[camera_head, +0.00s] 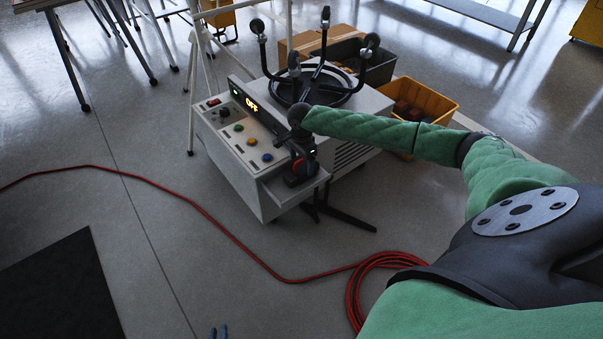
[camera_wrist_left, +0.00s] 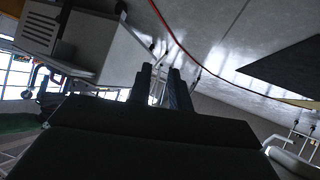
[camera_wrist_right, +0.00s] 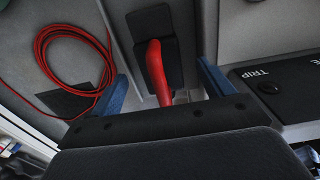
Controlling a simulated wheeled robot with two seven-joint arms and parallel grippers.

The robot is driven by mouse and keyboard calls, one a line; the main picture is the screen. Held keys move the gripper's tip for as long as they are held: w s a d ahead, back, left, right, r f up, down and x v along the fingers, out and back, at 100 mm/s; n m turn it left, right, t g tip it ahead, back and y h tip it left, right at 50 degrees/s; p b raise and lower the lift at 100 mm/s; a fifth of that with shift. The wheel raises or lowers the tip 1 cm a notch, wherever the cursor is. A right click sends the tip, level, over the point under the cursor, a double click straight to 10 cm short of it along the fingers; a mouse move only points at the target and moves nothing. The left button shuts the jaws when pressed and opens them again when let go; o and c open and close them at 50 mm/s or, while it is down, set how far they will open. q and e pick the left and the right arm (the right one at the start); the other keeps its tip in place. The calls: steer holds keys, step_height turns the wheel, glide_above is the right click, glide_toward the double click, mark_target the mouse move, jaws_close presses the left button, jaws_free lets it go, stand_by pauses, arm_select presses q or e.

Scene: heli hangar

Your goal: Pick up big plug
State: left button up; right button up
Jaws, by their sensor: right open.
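The big plug seems to be the red-handled piece on a black base (camera_head: 301,168) at the right end of the machine's control panel; it is small and partly hidden by my gripper. In the right wrist view its red handle (camera_wrist_right: 158,72) stands between the two blue fingers of my right gripper (camera_wrist_right: 165,85). These fingers are spread, with a space on each side of the handle. In the head view the right gripper (camera_head: 304,150) is just over the panel end. My left gripper (camera_head: 218,332) shows only its blue tips at the bottom edge. In the left wrist view its fingers (camera_wrist_left: 161,72) are slightly apart and empty.
The white machine (camera_head: 236,180) has buttons, an OFF display (camera_head: 252,104) and a black ring with upright prongs (camera_head: 318,88). A yellow crate (camera_head: 435,100) and a dark bin (camera_head: 380,68) stand behind. A red hose (camera_head: 222,228) lies coiled on open floor near a black mat (camera_head: 60,290).

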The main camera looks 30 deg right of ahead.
step_height(320, 180, down, 2)
steer(key=shift+f, duration=0.15)
arm_select(q)
steer(key=w+r, duration=0.1)
steer(key=w+r+t, duration=0.1)
steer(key=r, duration=0.1)
steer(key=r+t, duration=0.1)
steer(key=shift+w+d+r, duration=0.15)
steer(key=shift+w+r, duration=0.05)
steer(key=shift+w, duration=0.2)
arm_select(e)
steer(key=shift+c, duration=0.2)
steer(key=c, duration=1.3)
steer(key=shift+c, duration=0.2)
arm_select(q)
steer(key=shift+f, duration=0.1)
